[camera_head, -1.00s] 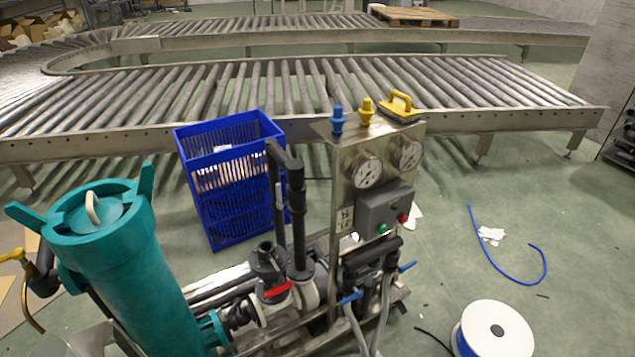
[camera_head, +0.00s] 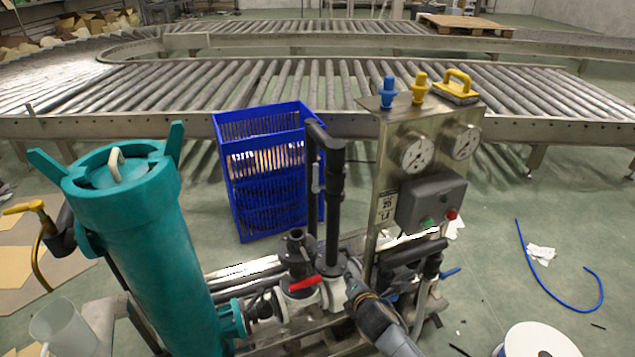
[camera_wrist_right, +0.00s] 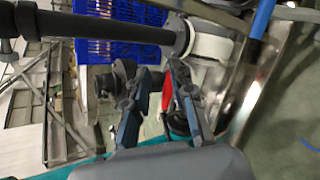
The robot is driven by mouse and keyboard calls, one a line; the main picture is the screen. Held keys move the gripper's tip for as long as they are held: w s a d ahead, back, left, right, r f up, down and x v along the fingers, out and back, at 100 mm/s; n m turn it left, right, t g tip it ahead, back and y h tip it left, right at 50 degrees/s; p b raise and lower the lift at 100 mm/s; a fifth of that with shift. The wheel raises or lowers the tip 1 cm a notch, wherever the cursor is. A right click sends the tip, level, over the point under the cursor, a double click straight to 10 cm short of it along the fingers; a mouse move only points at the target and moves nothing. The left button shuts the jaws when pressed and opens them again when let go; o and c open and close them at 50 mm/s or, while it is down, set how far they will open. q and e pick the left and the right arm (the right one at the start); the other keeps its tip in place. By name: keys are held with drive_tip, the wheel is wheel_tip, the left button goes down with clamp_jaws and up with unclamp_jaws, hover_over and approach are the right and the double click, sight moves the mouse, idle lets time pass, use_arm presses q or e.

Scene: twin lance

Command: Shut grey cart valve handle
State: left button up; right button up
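The grey metal cart (camera_head: 378,225) carries pipes, gauges and valves. A red valve handle (camera_head: 304,285) sits low on its white and black piping; a blue valve handle (camera_head: 450,272) shows at the right. My right gripper (camera_head: 350,268) reaches in from the bottom, just right of the red handle, in front of the pipes. In the right wrist view its two fingers (camera_wrist_right: 162,68) are apart, with the red handle (camera_wrist_right: 167,92) showing in the gap beyond them. I cannot tell whether they touch it. My left gripper is out of view.
A teal filter housing (camera_head: 135,215) stands left of the piping. A blue crate (camera_head: 262,190) and a roller conveyor (camera_head: 255,90) are behind. A tall black pipe (camera_head: 335,190) rises near my right gripper. A white spool (camera_head: 540,342) lies at the lower right.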

drive_tip(key=w+a+r+n+t+b, duration=0.2)
drive_tip(key=w+r+n, duration=0.1)
drive_tip(key=r, duration=0.4)
drive_tip(key=w+a+r+n+t+b, duration=0.1)
drive_tip(key=w+a+r+n, duration=0.2)
drive_tip(key=r, duration=0.4)
drive_tip(key=n+t+y+b, duration=0.1)
drive_tip(key=n+t+b, duration=0.15)
drive_tip(key=n, duration=0.35)
approach(316, 168)
drive_tip(key=w+b, duration=0.1)
drive_tip(key=w, duration=0.2)
drive_tip(key=w+b, duration=0.1)
drive_tip(key=w, duration=0.2)
drive_tip(key=w+b, duration=0.1)
drive_tip(key=w, duration=0.2)
drive_tip(key=shift+w+a+f, duration=0.15)
drive_tip(key=shift+a+f, duration=0.2)
drive_tip(key=shift+a, duration=0.05)
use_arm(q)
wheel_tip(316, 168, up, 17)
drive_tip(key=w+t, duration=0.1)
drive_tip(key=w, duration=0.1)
use_arm(e)
drive_tip(key=shift+w+a, duration=0.1)
drive_tip(key=shift+w, duration=0.65)
drive_tip(key=shift+c, duration=0.2)
clamp_jaws()
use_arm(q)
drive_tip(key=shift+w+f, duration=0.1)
